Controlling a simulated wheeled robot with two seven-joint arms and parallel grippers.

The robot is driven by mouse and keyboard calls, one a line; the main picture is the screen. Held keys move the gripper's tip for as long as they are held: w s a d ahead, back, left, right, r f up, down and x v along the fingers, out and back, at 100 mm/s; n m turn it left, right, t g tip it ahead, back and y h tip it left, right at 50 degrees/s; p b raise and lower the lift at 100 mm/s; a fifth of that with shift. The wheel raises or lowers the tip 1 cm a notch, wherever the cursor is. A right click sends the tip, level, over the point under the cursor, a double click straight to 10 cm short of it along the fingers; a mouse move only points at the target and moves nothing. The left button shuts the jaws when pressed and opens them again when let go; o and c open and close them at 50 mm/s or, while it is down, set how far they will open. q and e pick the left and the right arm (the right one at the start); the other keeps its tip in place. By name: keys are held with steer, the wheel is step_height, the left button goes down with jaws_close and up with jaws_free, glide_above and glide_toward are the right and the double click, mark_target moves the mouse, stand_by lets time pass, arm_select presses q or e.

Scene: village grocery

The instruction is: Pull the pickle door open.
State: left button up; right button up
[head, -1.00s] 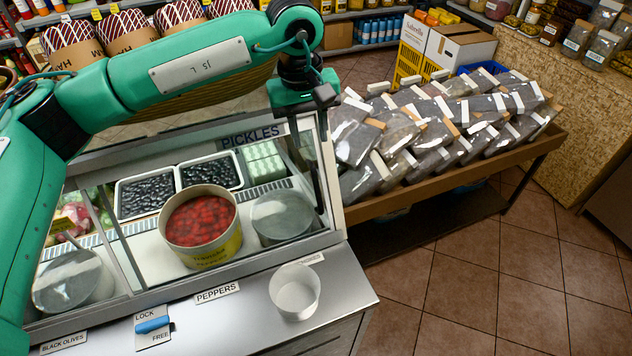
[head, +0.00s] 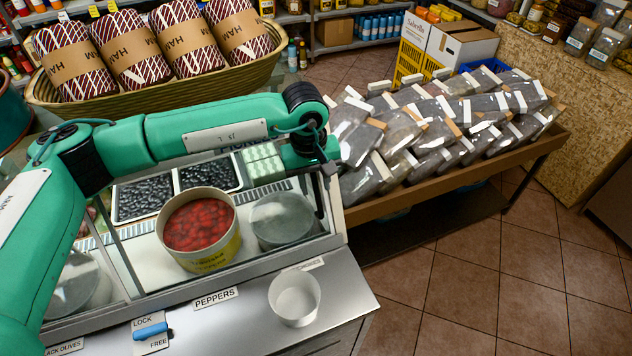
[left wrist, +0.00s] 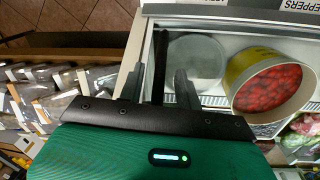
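The pickle door is the sloping glass front (head: 262,187) of the display case, under the PICKLES sign, which my left arm mostly hides. Behind the glass stand a yellow tub of red peppers (head: 199,231) and a round tub with a clear lid (head: 282,220). My left gripper (head: 325,172) is at the right end of the door. In the left wrist view its fingers (left wrist: 160,88) are apart, with a dark upright bar (left wrist: 161,55), apparently the door handle, between them; gaps show beside it. My right gripper is not in view.
A blue latch tab (head: 150,330) sits on the LOCK/FREE plate. A white cup (head: 295,298) stands on the steel counter (head: 235,325). A wooden stand (head: 425,200) of bagged goods is close on the right. A basket of hams (head: 270,82) is behind the case.

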arm_select(q)
steer(key=shift+d+f, duration=0.1)
steer(key=shift+f, duration=1)
jaws_close()
